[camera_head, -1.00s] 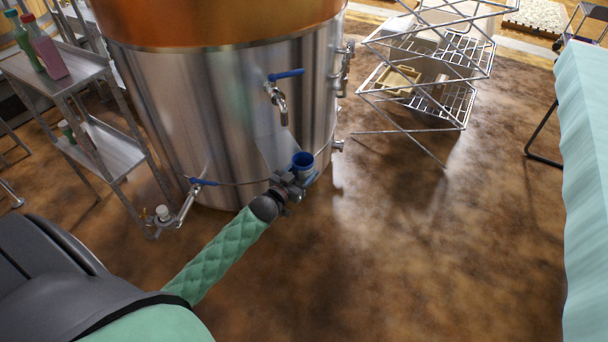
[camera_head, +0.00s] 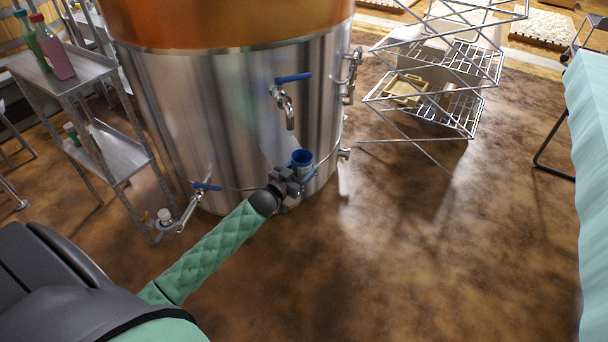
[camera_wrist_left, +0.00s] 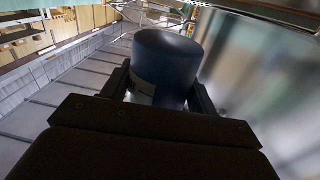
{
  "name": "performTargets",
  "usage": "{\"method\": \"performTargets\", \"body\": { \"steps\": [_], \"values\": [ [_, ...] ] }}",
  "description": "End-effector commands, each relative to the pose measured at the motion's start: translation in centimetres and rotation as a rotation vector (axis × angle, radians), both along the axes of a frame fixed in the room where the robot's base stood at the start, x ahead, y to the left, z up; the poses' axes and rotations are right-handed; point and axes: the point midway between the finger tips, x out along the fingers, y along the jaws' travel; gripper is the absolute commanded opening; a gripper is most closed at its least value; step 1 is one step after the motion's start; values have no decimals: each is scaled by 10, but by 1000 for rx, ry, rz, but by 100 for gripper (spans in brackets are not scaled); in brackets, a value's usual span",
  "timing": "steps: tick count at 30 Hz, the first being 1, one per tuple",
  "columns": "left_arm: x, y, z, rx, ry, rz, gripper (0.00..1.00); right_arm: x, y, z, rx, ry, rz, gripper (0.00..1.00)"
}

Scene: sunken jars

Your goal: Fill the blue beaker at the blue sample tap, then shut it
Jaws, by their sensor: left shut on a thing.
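The blue beaker (camera_head: 302,161) is upright in the head view, close to the steel tank, and fills the middle of the left wrist view (camera_wrist_left: 166,62). My left gripper (camera_head: 288,180) is shut on it, with one finger on each side in the wrist view (camera_wrist_left: 158,92). A tap with a blue lever (camera_head: 293,78) and bent steel spout (camera_head: 287,105) is on the tank above. The beaker's mouth is below the spout and slightly right of it in the picture. I see no stream, and I cannot tell what is inside the beaker. My right gripper is out of view.
The big tank (camera_head: 235,110) carries another blue-levered tap low on the left (camera_head: 205,187) and fittings on its right side (camera_head: 351,75). A metal shelf cart (camera_head: 75,75) with bottles stands left. A wire rack (camera_head: 430,85) stands right. Floor at centre right is clear.

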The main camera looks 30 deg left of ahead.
Motion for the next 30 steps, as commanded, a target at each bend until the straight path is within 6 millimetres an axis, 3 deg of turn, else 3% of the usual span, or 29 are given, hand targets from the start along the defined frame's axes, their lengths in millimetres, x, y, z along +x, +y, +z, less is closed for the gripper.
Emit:
{"method": "performTargets", "body": {
  "steps": [24,30],
  "values": [
    [54,66,-11,2,0,0,30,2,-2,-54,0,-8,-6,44],
    [57,69,-19,-1,1,0,30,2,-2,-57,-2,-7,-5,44]
  ]
}}
